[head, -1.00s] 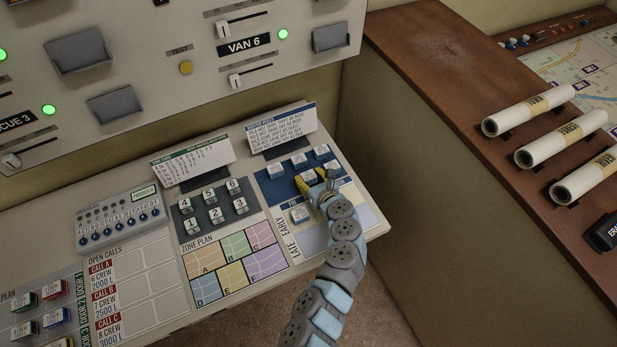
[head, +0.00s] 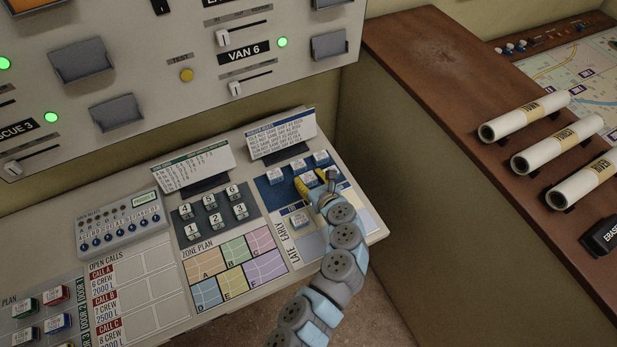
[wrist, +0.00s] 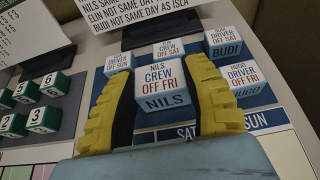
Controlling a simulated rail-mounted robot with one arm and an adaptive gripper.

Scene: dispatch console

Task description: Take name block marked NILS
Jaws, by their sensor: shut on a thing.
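The NILS block (wrist: 164,85), white on top with a blue front and marked "NILS CREW OFF FRI", stands between my yellow fingers in the wrist view. My gripper (wrist: 160,80) is shut on it, one finger along each side. In the head view my gripper (head: 317,184) is over the blue board at the right end of the desk, and the block is mostly hidden by the fingers. Whether the block touches the board or is slightly raised I cannot tell.
Close by stand the BUDI block (wrist: 225,42), the HUGO block (wrist: 243,82) and a CREW OFF SAT block (wrist: 168,48). A block (head: 300,218) sits in front. A tilted rules card (head: 281,134) stands behind; numbered keys (head: 214,215) lie left.

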